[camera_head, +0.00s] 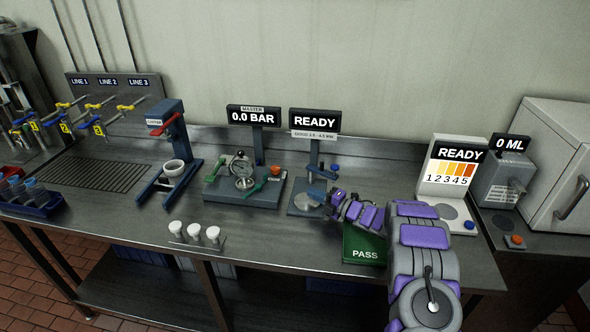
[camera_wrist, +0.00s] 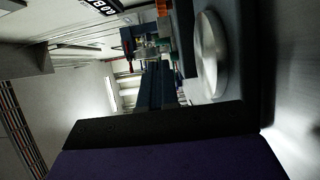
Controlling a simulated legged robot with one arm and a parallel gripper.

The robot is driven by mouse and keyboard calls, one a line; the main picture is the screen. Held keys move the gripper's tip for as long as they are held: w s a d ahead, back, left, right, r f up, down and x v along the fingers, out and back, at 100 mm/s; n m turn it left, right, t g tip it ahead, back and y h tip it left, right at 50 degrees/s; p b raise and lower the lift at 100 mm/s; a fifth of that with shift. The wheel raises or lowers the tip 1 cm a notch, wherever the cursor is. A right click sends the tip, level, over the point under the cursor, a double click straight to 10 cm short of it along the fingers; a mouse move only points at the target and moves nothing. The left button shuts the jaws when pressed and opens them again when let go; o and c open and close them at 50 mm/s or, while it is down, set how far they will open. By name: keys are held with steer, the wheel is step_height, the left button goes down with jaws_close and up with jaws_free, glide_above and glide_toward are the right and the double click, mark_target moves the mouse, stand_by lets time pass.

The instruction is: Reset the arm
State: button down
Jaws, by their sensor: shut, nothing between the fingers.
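My arm (camera_head: 420,250), grey with purple panels, rises from the lower right over the bench and bends left. My gripper (camera_head: 331,206) is at its left end, shut and empty, just right of the gauge stand with the READY display (camera_head: 314,121). That stand has a round metal plate (camera_head: 306,202), which also shows close up in the wrist view (camera_wrist: 209,55). I cannot tell whether my gripper touches the stand. A dark and purple part fills the bottom of the wrist view; the fingertips are not clear there.
A green PASS tray (camera_head: 364,254) lies under my forearm. The press (camera_head: 172,150), the 0.0 BAR gauge rig (camera_head: 243,178) and several white-capped containers (camera_head: 194,233) stand to the left. A colour-scale unit (camera_head: 449,180) stands to the right. The front bench strip between containers and tray is clear.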

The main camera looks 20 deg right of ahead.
steer(key=w+r+m+h, duration=0.1)
steer(key=d+r+m+h, duration=0.1)
steer(key=w+d+r+m+h, duration=0.1)
steer(key=r, duration=0.1)
steer(key=shift+w+t+h, duration=0.3)
steer(key=shift+w+h, duration=0.05)
steer(key=shift+h, duration=0.05)
steer(key=s+d+r+m+g+h, duration=0.2)
steer(key=s+d+r+m+h, duration=0.2)
steer(key=r+m+h, duration=0.5)
steer(key=s+r+m+g+h, duration=0.2)
steer(key=s+r+m+g, duration=0.15)
steer(key=s, duration=0.45)
steer(key=s+a+m+g+y, duration=0.1)
steer(key=s+a+m+g, duration=0.2)
steer(key=s+a, duration=0.4)
steer(key=s+a+f+m+g+y, duration=0.1)
steer(key=s+a+m+g, duration=0.2)
steer(key=s, duration=2.1)
steer(key=s+a+f+m+g+y, duration=0.1)
steer(key=s+a+m+g, duration=0.3)
steer(key=s+a, duration=0.7)
steer(key=s+g, duration=0.1)
steer(key=s, duration=0.4)
steer(key=shift+s+a+y, duration=0.35)
steer(key=shift+y, duration=0.05)
